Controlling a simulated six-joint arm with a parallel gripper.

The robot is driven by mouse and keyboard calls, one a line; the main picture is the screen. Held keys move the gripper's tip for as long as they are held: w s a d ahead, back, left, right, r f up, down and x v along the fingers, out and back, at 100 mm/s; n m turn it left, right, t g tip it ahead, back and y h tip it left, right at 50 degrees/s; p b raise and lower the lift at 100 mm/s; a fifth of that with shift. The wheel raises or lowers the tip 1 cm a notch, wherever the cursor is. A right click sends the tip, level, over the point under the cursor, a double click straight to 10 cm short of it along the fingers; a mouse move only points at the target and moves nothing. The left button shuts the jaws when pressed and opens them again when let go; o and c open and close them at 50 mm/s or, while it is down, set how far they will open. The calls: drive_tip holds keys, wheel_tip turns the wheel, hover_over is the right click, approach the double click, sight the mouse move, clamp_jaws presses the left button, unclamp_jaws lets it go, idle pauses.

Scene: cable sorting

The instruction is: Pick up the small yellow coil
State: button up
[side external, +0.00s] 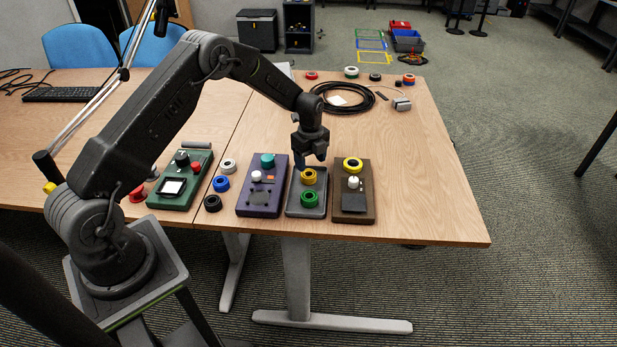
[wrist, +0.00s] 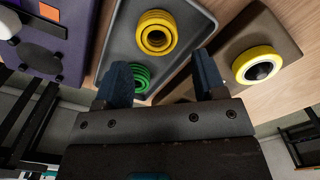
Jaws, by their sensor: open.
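A yellow coil (side external: 309,177) lies in a grey tray (side external: 293,205), with a green coil (side external: 309,199) in front of it. My gripper (side external: 311,161) is open, just above and behind the yellow coil in the side view. In the wrist view, the yellow coil (wrist: 157,33) shows beyond the gap between the open fingertips (wrist: 161,63), and nothing is held. The green coil (wrist: 142,80) shows partly between the fingers there. A second yellow ring (side external: 353,164) with a dark and white centre sits on the brown box (side external: 366,183); it also shows in the wrist view (wrist: 240,66).
A purple box (side external: 247,204) with knobs stands left of the tray, close to it. A black cable loop (side external: 372,99) lies at the back.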

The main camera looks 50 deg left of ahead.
sight(308, 173)
drive_tip(key=shift+s+a+f, duration=0.1)
drive_tip(key=shift+a+f, duration=0.05)
drive_tip(key=shift+f, duration=1.25)
drive_tip(key=shift+s+a+f, duration=0.1)
drive_tip(key=shift+f, duration=1.25)
drive_tip(key=shift+c, duration=0.2)
drive_tip(key=c, duration=0.7)
drive_tip(key=shift+o, duration=0.2)
drive_tip(key=shift+r, duration=0.15)
